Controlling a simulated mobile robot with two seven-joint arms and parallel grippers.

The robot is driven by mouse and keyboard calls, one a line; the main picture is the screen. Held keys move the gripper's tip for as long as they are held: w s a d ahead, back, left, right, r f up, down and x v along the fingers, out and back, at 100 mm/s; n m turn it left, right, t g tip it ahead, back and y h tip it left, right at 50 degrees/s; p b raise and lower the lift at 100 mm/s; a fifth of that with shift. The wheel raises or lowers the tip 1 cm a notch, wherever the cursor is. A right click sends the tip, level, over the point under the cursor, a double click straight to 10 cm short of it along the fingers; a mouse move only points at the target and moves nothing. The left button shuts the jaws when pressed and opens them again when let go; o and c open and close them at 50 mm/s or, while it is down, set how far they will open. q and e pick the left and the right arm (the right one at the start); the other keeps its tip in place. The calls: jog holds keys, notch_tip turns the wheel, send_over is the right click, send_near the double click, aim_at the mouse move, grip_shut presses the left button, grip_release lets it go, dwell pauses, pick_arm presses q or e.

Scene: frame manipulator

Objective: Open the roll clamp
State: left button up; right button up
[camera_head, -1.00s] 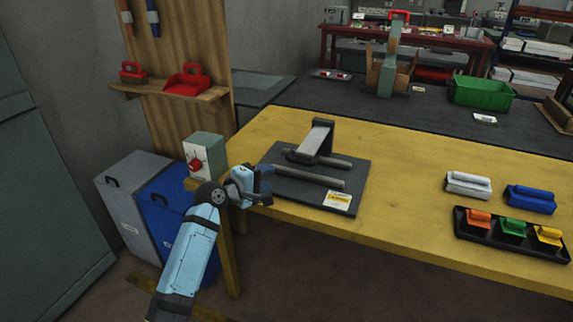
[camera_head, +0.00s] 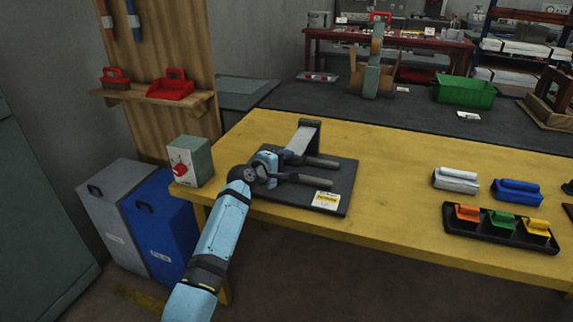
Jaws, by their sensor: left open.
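The roll clamp sits on a dark base plate (camera_head: 285,203) on the yellow table. It has a raised hinged frame (camera_head: 303,138) with a light grey face, tilted up at the back. Two dark grey horizontal bars show in front of it, a rear bar (camera_head: 322,161) and a front bar (camera_head: 312,179). My left gripper (camera_head: 278,168) is open over the plate, at the left ends of the bars and just below the frame. It hides those ends; I cannot tell whether it touches them. My right gripper is not in view.
A grey box with a red knob (camera_head: 181,169) stands at the table's left corner. At right are a grey block (camera_head: 456,181), a blue block (camera_head: 515,192) and a black tray (camera_head: 458,226) with orange, green and yellow pieces. The middle of the yellow table (camera_head: 395,185) is clear.

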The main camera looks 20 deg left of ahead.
pick_arm(q)
jog(key=shift+w+d, duration=0.1)
jog(key=shift+w, duration=0.15)
